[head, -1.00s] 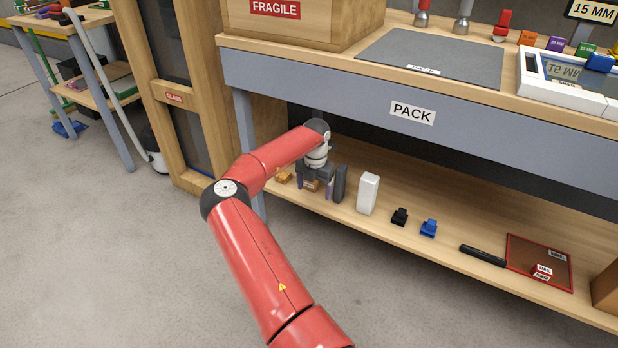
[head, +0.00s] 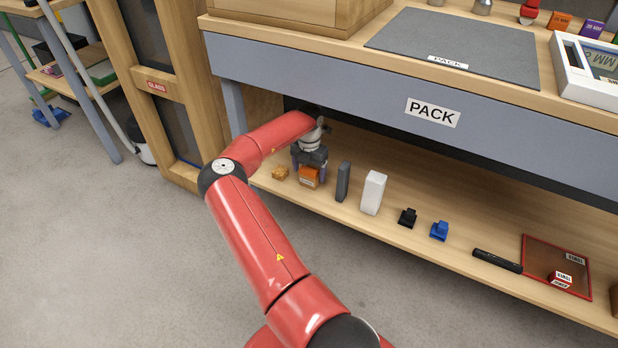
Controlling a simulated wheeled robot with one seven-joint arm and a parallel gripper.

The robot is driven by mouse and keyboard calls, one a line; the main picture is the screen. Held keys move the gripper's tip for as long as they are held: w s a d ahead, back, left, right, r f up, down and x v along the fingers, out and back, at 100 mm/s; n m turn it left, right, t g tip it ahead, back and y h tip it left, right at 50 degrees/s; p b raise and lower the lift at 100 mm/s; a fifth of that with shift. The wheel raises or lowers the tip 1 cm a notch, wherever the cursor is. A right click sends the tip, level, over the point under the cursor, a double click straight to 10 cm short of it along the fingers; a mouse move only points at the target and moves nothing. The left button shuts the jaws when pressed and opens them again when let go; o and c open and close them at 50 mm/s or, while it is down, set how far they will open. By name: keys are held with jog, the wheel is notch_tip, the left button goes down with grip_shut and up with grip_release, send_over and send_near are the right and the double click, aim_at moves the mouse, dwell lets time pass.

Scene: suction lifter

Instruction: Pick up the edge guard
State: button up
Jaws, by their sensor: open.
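No object is readably marked as the edge guard, so I cannot tell for sure which it is. An orange block with a small pale label (head: 309,178) stands on the lower shelf of the PACK bench. My gripper (head: 309,172) points down over this block, its jaws open. One finger shows on each side of the block, and its top is partly hidden by the gripper. Whether the fingers touch it cannot be told. My red arm reaches in under the bench top.
Left of the orange block is a small tan-orange piece (head: 280,173). To the right are a dark grey block (head: 342,182), a white box (head: 373,193), black (head: 407,217) and blue (head: 439,231) clips, a black bar (head: 497,261) and a red-rimmed tray (head: 530,270). The bench front (head: 330,95) overhangs.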

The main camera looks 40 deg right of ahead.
aim_at(309, 177)
notch_tip(309, 177, down, 4)
jog(key=shift+r, duration=0.1)
jog(key=c, duration=1.1)
jog(key=shift+o, duration=0.2)
jog(key=shift+r, duration=0.1)
